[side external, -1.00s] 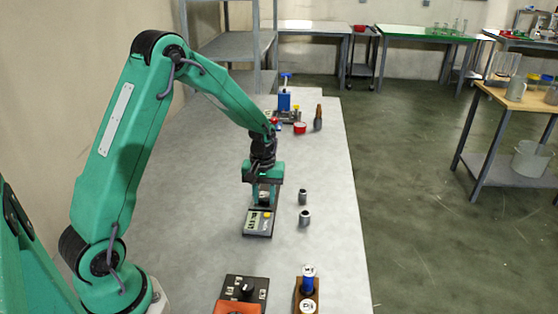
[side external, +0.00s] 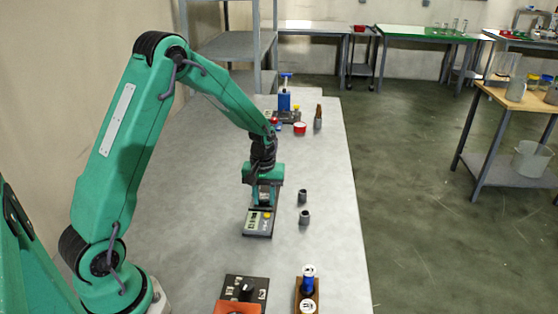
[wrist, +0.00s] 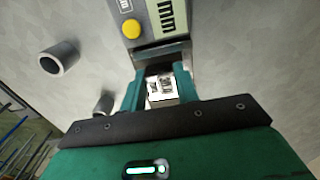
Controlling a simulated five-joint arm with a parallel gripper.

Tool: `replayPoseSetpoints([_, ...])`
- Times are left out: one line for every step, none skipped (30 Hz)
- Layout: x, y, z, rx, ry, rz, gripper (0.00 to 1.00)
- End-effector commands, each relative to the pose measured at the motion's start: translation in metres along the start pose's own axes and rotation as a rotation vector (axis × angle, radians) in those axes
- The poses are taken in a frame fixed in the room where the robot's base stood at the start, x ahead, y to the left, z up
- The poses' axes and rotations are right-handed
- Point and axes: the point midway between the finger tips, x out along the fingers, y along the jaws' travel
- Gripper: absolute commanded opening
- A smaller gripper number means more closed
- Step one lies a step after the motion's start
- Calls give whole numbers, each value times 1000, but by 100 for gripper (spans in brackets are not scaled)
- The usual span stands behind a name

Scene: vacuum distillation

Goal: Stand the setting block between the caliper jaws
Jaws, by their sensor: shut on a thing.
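My gripper (wrist: 165,88) is shut on the setting block (wrist: 162,90), a small pale block with dark markings on its face. In the side view my gripper (side external: 263,203) points down just behind the caliper unit (side external: 257,223), a grey box with a display and a yellow button. The caliper unit (wrist: 165,18) fills the top of the wrist view, with its dark edge close to the block. The fingers hide most of the block in the side view. I cannot tell whether the block touches the surface or sits between the jaws.
Two grey hollow cylinders (side external: 303,196) (side external: 304,217) stand right of the caliper unit. A dark box with a knob (side external: 247,288) and a brown holder with a blue-and-white item (side external: 308,286) are at the front. A blue pump-like device (side external: 285,101) stands at the back.

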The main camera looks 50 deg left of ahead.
Motion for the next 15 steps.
replayPoseSetpoints([0, 0, 0, 0, 0, 0, 2])
replayPoseSetpoints([1, 0, 0, 0, 1, 0, 2])
replayPoseSetpoints([1, 0, 0, 0, 1, 0, 2])
replayPoseSetpoints([1, 0, 0, 0, 1, 0, 2])
replayPoseSetpoints([1, 0, 0, 0, 1, 0, 2])
replayPoseSetpoints([2, 0, 0, 0, 1, 0, 2])
replayPoseSetpoints([2, 0, 0, 0, 1, 0, 2])
replayPoseSetpoints([2, 0, 0, 0, 1, 1, 2])
replayPoseSetpoints([2, 0, 0, 0, 1, 1, 2])
replayPoseSetpoints([3, 0, 0, 0, 1, 1, 2])
replayPoseSetpoints([3, 0, 0, 0, 1, 1, 2])
replayPoseSetpoints([3, 0, 0, 0, 1, 1, 2])
replayPoseSetpoints([4, 0, 0, 0, 1, 1, 2])
replayPoseSetpoints([4, 0, 0, 0, 1, 1, 2])
replayPoseSetpoints([4, 0, 0, 0, 1, 1, 2])
